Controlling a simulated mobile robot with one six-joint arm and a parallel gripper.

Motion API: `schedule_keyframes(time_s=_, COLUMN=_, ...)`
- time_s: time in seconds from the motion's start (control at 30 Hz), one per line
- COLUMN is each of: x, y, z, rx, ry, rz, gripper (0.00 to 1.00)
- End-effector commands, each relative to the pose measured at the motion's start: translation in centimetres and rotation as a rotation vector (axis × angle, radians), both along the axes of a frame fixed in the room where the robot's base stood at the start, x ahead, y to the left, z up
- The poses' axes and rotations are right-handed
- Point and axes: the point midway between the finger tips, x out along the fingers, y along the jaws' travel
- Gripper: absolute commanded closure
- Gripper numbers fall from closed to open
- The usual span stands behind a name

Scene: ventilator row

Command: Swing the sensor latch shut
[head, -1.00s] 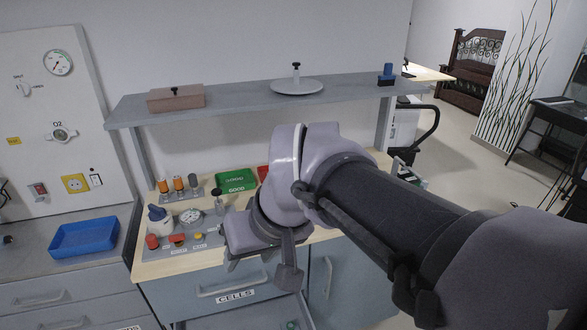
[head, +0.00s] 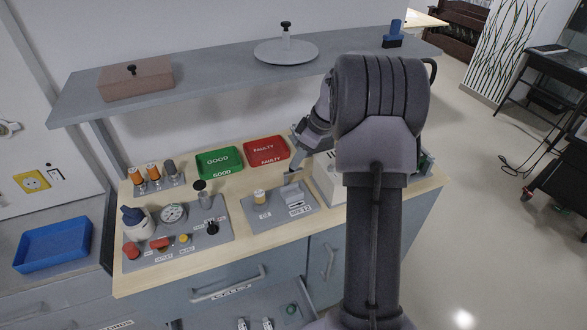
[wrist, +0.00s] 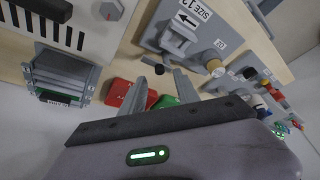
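In the wrist view, a grey bracket (wrist: 63,73) with a dark bar across it and a green strip stands beside a white slotted housing (wrist: 75,22). A grey plate labelled SIZE 12 (wrist: 194,12) carries a small grey block (wrist: 178,40) and an O2 cylinder (wrist: 214,66). I cannot tell for sure which part is the sensor latch. In the head view my gripper (head: 290,170) is above the bench near the white housing (head: 327,180), partly hidden by my arm.
A green GOOD tray (head: 220,162) and a red FAULTY tray (head: 266,151) lie at the bench's back. A gauge and knob panel (head: 190,243) is at left. A grey shelf (head: 215,78) overhangs the bench. Open floor (head: 480,220) lies to the right.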

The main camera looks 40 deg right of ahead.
Motion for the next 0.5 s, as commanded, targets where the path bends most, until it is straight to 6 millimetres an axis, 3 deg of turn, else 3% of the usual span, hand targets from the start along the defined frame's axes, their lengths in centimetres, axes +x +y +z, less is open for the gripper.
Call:
schedule_keyframes(time_s=0.03, x=0.3, y=0.2, z=-1.3, rx=0.0, ry=0.001, rz=0.001, gripper=0.62)
schedule_keyframes(time_s=0.2, x=1.1, y=0.7, z=-3.3, rx=0.0, ry=0.0, rz=0.001, gripper=0.62)
schedule_keyframes(time_s=0.5, x=1.3, y=0.8, z=-3.6, rx=-0.001, ry=0.0, rz=0.0, gripper=0.62)
